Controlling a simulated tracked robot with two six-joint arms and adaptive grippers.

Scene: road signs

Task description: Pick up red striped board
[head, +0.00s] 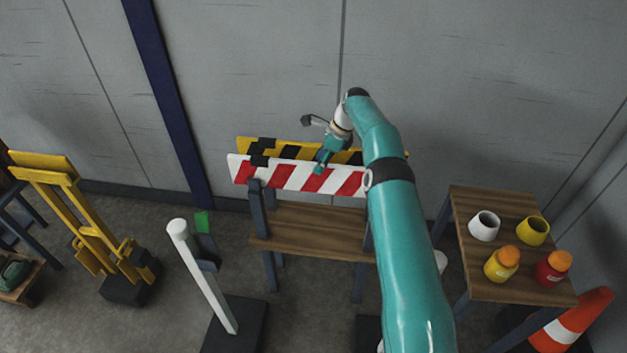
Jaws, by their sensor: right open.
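The red striped board (287,176), white with red slanted stripes, stands upright along the wooden bench (312,228), held between dark posts. Its right end is hidden behind my right arm. My right gripper (321,164) is open and empty. My left gripper is not in view.
A yellow and black striped board (285,148) stands close behind. A side table (500,213) at right holds two cups and two jars. A traffic cone (572,324) is at lower right. A white post (203,277) and a yellow folding stand (88,215) are at left.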

